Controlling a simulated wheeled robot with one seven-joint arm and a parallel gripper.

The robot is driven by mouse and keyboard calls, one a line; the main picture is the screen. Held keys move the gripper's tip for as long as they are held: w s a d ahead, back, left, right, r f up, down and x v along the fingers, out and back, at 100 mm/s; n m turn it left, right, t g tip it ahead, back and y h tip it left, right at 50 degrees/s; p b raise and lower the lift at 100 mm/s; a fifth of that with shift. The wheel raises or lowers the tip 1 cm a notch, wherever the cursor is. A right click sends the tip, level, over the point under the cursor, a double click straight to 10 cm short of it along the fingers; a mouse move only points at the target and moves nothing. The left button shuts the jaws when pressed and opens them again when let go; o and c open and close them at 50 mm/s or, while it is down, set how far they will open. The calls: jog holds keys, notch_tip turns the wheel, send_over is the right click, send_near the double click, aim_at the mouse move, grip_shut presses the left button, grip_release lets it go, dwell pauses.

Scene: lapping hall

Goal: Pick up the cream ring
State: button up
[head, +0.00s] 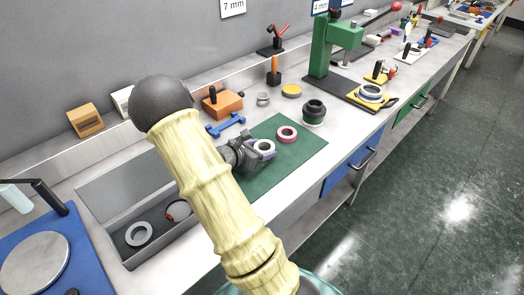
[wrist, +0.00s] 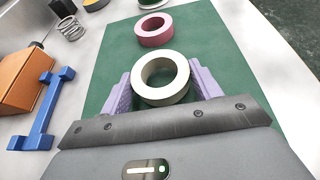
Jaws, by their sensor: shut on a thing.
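The cream ring (wrist: 147,89) sits between the two lavender fingers of my gripper (wrist: 160,88) in the wrist view. The fingers touch it on its left and right sides, and my gripper is shut on it. In the head view the cream ring (head: 265,147) shows at the tip of my gripper (head: 256,150), over the green mat (head: 301,155). I cannot tell whether the ring touches the mat or hangs just above it.
A pink ring (head: 287,134) lies on the mat just beyond. A black and pale stacked part (head: 313,111) stands at the mat's far corner. A blue bar-shaped tool (head: 226,125) and an orange block (head: 222,103) are to the left. The mat's right part is clear.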

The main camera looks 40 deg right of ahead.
notch_tip(320, 180, up, 9)
jog(key=p, duration=0.1)
jog(key=shift+f, duration=0.1)
dwell(0.8)
